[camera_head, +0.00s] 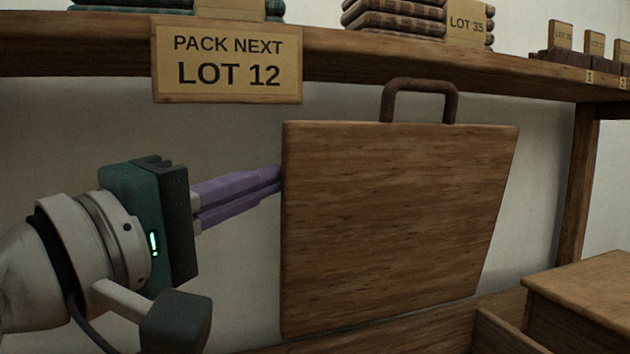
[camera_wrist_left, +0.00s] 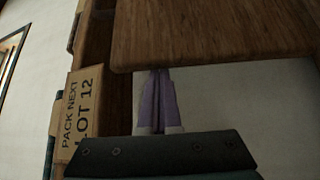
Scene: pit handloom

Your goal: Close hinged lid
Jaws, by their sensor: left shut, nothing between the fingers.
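The wooden lid (camera_head: 395,215) stands open and nearly upright in the head view, with a brown handle (camera_head: 420,88) on its top edge. Its lower edge meets a wooden box (camera_head: 400,335) at the bottom of the view. My left gripper (camera_head: 275,180) comes from the left with its purple fingers together and empty. The fingertips pass behind the lid's left edge and are hidden there. In the left wrist view the lid (camera_wrist_left: 215,30) fills the top, with the fingers (camera_wrist_left: 158,100) reaching its edge; I cannot tell whether they touch. My right gripper is not in view.
A wooden shelf (camera_head: 340,62) runs above and behind the lid, with stacked cloth (camera_head: 400,18) and small lot cards on it. A sign (camera_head: 228,62) reading "PACK NEXT LOT 12" hangs from its edge. A wooden block or box (camera_head: 585,295) stands at the lower right.

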